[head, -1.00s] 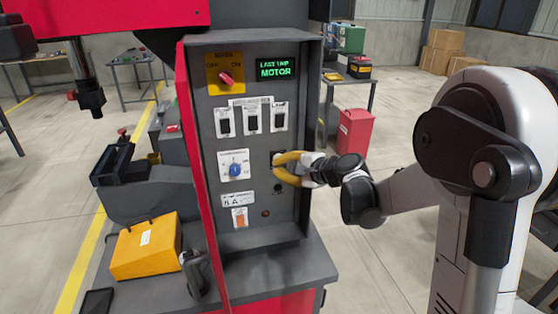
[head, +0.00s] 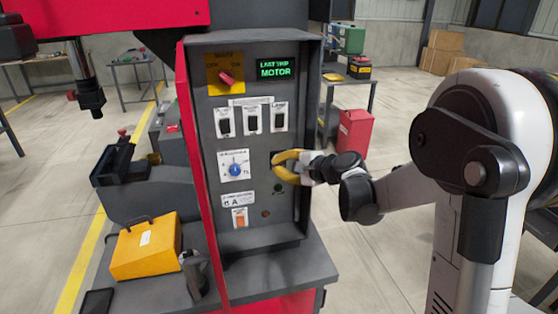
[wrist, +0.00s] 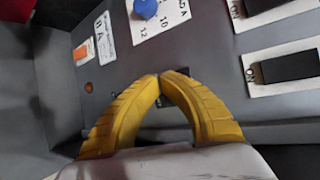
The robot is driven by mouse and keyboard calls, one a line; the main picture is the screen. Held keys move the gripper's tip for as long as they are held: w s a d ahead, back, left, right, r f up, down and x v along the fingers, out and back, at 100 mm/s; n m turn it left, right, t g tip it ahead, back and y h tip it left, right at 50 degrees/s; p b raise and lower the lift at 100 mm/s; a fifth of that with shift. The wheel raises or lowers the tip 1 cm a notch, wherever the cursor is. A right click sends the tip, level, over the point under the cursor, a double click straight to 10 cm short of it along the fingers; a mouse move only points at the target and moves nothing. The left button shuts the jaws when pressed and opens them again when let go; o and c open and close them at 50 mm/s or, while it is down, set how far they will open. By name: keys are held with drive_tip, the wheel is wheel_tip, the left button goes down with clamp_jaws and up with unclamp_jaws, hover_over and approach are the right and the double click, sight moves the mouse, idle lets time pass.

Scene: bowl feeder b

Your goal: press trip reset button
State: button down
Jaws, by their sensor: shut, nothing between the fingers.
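The grey control panel (head: 254,221) stands in front of me in the head view. My gripper (head: 274,166) has yellow fingers that meet at the tips, with nothing between them. In the wrist view its tips (wrist: 160,76) are close in front of a dark square recess (wrist: 190,99), partly hidden by the fingers; I cannot tell if they touch. Below the gripper are a small dark round control (head: 278,188) and a small reddish round one (head: 265,213), which also shows in the wrist view (wrist: 88,87). No readable label tells which is the trip reset button.
A display (head: 276,69) reads LAST TRIP MOTOR. A yellow plate with a red rotary switch (head: 226,77), several rocker switches, a blue knob (head: 236,170) and an orange rocker (head: 240,218) share the panel. The panel's raised right edge (head: 313,130) is beside my wrist.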

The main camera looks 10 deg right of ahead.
idle(0.3)
drive_tip(key=shift+s, duration=0.85)
drive_tip(key=s, duration=0.5)
drive_tip(key=shift+s, duration=0.1)
idle(0.5)
